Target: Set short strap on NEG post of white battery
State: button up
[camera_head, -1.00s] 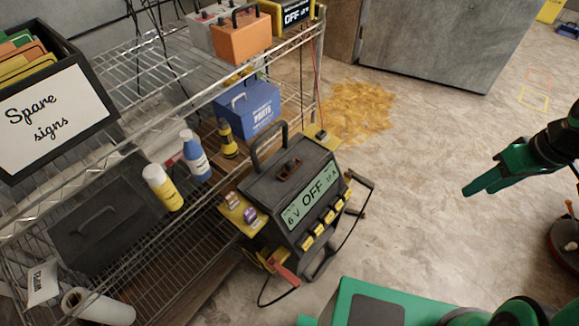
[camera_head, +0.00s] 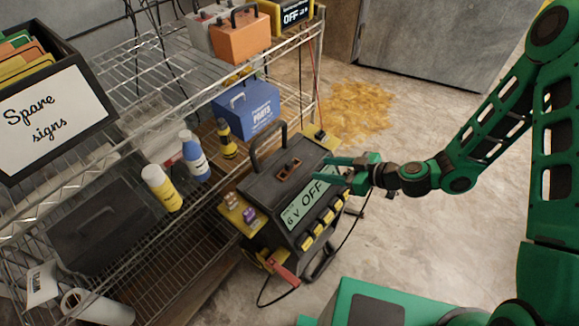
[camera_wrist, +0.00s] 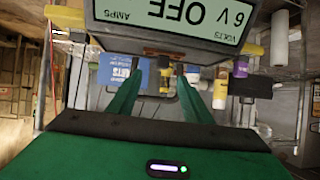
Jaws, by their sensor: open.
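A pale grey-white box (camera_head: 207,27), which looks like the white battery, stands on the upper wire shelf, partly hidden by an orange box (camera_head: 241,42) with a black handle. I cannot make out its NEG post or a short strap. My gripper (camera_head: 328,172) is over the right part of the black charger (camera_head: 262,192), close to its "6 V OFF" display. In the wrist view, the two green fingers of my gripper (camera_wrist: 158,78) are apart with nothing held between them. The charger display (camera_wrist: 180,14) fills the top there; contact is unclear.
The wire shelf (camera_head: 150,130) holds a blue parts box (camera_head: 247,108), yellow and blue bottles and a spare-signs bin (camera_head: 55,105). Small cups sit on the charger's yellow side tray (camera_head: 233,208). A cable loops beside the charger. Open floor (camera_head: 420,235) lies right, with a brown stain.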

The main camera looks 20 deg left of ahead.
aim_at(292, 165)
jog(key=shift+m+t+y, duration=0.3)
jog(key=shift+m+t, duration=0.1)
jog(key=shift+t, duration=0.3)
jog(key=x, duration=0.4)
jog(key=s+x, duration=0.1)
jog(key=x, duration=0.9)
jog(key=shift+s+a+f, duration=0.3)
jog(key=shift+a+f, duration=0.1)
grip_shut()
